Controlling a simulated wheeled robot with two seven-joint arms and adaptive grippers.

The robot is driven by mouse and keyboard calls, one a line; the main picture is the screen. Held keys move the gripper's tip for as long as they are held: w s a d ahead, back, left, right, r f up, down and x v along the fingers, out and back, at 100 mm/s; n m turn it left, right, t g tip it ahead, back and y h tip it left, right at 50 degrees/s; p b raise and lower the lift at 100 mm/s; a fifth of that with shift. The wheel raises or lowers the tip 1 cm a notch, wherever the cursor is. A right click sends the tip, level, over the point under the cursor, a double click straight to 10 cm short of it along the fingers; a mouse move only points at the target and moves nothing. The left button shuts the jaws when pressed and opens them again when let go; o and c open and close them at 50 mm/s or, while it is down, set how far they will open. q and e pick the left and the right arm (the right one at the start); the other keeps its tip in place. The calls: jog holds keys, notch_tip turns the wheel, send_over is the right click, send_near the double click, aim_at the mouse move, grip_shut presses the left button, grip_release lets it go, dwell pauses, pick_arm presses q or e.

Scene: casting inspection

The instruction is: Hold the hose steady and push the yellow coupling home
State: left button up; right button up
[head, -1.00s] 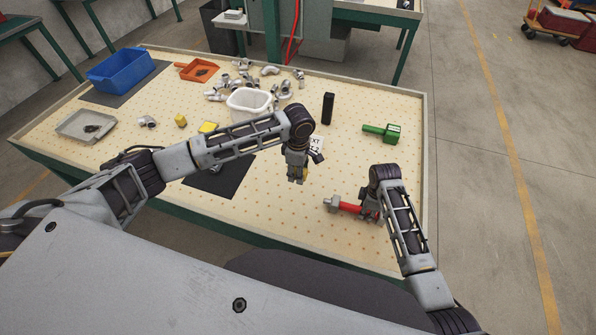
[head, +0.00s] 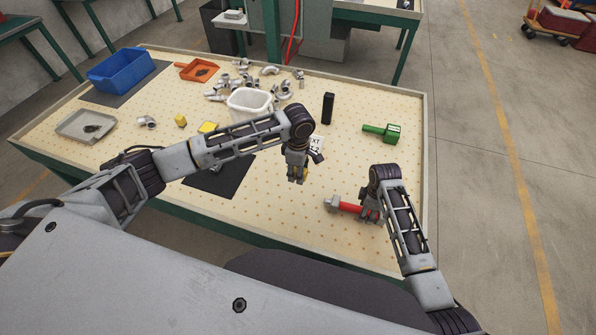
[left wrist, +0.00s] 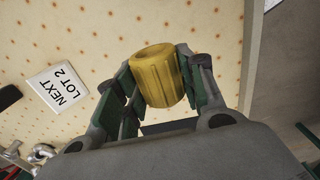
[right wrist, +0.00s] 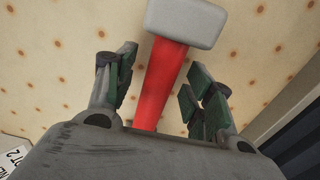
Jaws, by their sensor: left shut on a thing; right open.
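The yellow coupling (left wrist: 158,76) is a ribbed cylinder. My left gripper (head: 296,179) is shut on it and holds it above the table, mostly hidden by the fingers in the head view. A red bar (right wrist: 160,85) with a grey block-shaped head (right wrist: 187,22) lies on the table; it looks more like a hammer than a hose. My right gripper (head: 370,214) is open over the red bar, with a finger on each side in the right wrist view. I cannot tell whether the fingers touch it. No hose end is clear on the table.
A "NEXT LOT 2" card (left wrist: 58,88) lies by the left gripper. A white bin (head: 249,102), metal fittings (head: 270,70) and a blue bin (head: 121,70) are further back. The front right is mostly clear.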

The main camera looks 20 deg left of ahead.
jog(key=shift+r, duration=0.15)
jog(key=shift+r, duration=0.75)
jog(key=shift+f, duration=0.2)
dwell(0.3)
pick_arm(q)
jog(key=shift+f, duration=0.15)
pick_arm(e)
jog(key=shift+f, duration=0.7)
jog(key=shift+c, duration=0.4)
grip_shut()
dwell(0.4)
